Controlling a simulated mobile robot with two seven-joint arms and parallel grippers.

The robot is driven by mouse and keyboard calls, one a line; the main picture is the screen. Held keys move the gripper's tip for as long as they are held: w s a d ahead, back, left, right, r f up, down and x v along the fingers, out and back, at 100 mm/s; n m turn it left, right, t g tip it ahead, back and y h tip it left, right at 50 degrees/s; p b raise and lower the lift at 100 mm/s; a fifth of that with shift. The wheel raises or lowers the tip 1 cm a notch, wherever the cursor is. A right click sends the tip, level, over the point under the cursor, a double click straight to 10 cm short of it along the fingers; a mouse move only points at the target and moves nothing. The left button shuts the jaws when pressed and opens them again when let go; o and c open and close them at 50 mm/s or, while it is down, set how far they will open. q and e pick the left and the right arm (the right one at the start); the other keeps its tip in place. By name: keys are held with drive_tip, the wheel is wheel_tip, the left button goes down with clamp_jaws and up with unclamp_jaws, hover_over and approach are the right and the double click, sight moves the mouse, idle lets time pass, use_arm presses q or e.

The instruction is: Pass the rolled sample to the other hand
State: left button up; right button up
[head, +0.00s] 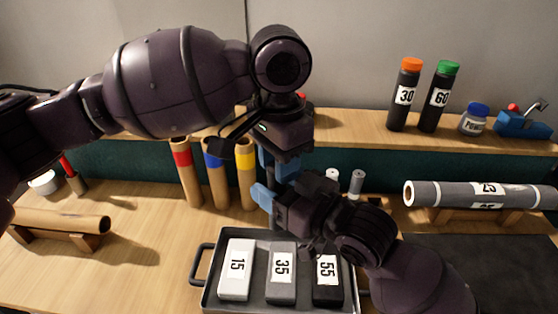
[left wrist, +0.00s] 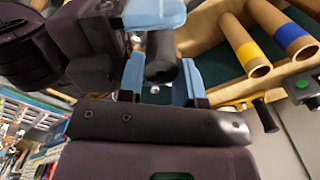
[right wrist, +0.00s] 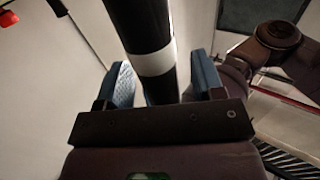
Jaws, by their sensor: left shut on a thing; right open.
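The rolled sample is a black roll with a white band (right wrist: 153,62) in the right wrist view. It runs between the fingers of my right gripper (right wrist: 163,82), which is open around it with a gap on at least one side. In the left wrist view the dark round end of the roll (left wrist: 161,62) shows between the blue fingers of my left gripper (left wrist: 160,82), which is shut on it. In the head view my left gripper (head: 277,165) is just above my right gripper (head: 272,190). The arms hide most of the roll there.
A handled tray (head: 210,304) holds blocks marked 15, 35 and 55 below the grippers. Banded tubes (head: 217,180) stand behind them. A grey roll (head: 455,194) rests on a stand at right, a brown roll (head: 65,221) at left. Bottles (head: 404,95) stand on the shelf.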

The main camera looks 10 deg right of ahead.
sight(284, 190)
drive_tip(key=shift+v, duration=3.75)
